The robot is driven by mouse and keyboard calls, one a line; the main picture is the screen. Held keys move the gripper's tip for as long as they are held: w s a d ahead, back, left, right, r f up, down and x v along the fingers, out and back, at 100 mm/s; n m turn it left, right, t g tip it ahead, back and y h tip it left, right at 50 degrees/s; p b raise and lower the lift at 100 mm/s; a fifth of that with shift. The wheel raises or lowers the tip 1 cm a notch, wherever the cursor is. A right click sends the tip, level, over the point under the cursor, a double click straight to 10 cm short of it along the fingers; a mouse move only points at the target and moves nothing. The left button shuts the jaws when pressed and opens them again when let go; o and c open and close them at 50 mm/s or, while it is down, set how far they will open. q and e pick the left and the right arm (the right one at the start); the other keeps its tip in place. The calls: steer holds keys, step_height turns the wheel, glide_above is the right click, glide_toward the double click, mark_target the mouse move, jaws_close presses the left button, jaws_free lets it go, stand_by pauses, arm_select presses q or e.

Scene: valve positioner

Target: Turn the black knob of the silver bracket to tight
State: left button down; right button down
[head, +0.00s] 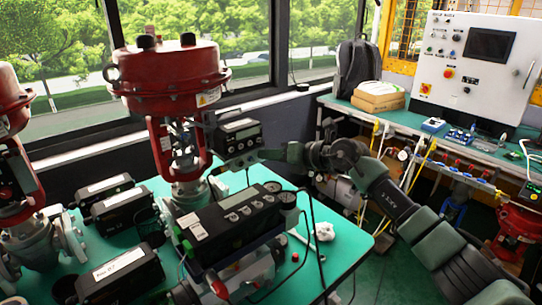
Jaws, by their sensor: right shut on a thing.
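The silver bracket (217,170) shows as a thin pale edge beside the red valve's yoke, under a small black positioner (238,135) with a display. My right gripper (262,154) reaches in from the right, its fingers at the lower right of this positioner, by the bracket. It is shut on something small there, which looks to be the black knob. The fingers hide the knob, so its angle cannot be read. My left gripper is not in view.
More black units lie on the green table (345,245). A workbench (440,140) stands at the back right.

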steer(key=shift+w+d+f+m+g+y, duration=0.1)
steer(key=shift+f+m+g+y, duration=0.1)
steer(key=shift+m+y, duration=0.75)
steer(key=shift+d+f+m+g+y, duration=0.15)
steer(key=shift+m+y, duration=0.3)
steer(key=shift+m, duration=0.9)
steer(key=shift+a, duration=0.1)
steer(key=c, duration=1.3)
jaws_free()
steer(key=shift+o, duration=0.2)
steer(key=v, duration=0.7)
steer(key=shift+d, duration=0.35)
